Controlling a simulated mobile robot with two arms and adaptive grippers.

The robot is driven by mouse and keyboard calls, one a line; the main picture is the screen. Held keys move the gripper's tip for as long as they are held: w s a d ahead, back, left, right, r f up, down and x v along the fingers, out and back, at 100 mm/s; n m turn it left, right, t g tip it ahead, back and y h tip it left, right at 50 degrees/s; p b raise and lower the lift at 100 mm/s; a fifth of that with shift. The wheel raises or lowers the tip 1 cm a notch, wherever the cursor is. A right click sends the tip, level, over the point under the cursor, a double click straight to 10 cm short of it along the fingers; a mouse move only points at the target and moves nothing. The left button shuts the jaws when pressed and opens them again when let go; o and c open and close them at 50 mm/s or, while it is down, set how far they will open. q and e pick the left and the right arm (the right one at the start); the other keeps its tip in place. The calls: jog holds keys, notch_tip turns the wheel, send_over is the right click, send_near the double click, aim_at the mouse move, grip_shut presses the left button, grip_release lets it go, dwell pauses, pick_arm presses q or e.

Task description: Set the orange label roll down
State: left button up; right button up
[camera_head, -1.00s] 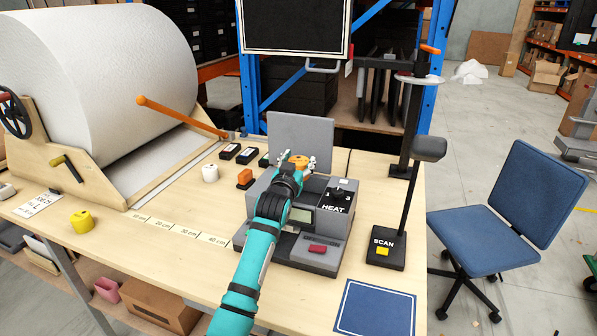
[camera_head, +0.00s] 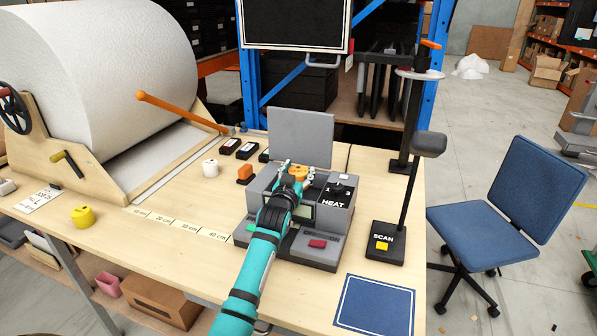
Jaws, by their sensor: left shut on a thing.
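The orange label roll (camera_head: 298,173) is at the fingertips of my left gripper (camera_head: 297,178), over the top of the grey label printer (camera_head: 327,226). My left gripper is shut on the roll, and its arm comes up from the bottom of the view. The roll is partly hidden by the gripper. I cannot tell whether its underside touches the printer. The printer's grey lid (camera_head: 300,137) stands upright behind the roll. My right gripper is not in view.
A white roll (camera_head: 210,168), a yellow roll (camera_head: 83,217) and an orange block (camera_head: 245,174) stand on the bench to the left. The SCAN stand (camera_head: 385,240) is right of the printer. A blue mat (camera_head: 375,306) lies at the front right.

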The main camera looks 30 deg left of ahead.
pick_arm(q)
jog(key=o, duration=1.2)
jog(key=shift+r, duration=0.15)
jog(key=shift+r+p, duration=0.4)
jog(key=shift+r, duration=0.25)
jog(key=b+v, duration=0.2)
jog(key=v, duration=1)
jog(key=shift+f, duration=0.1)
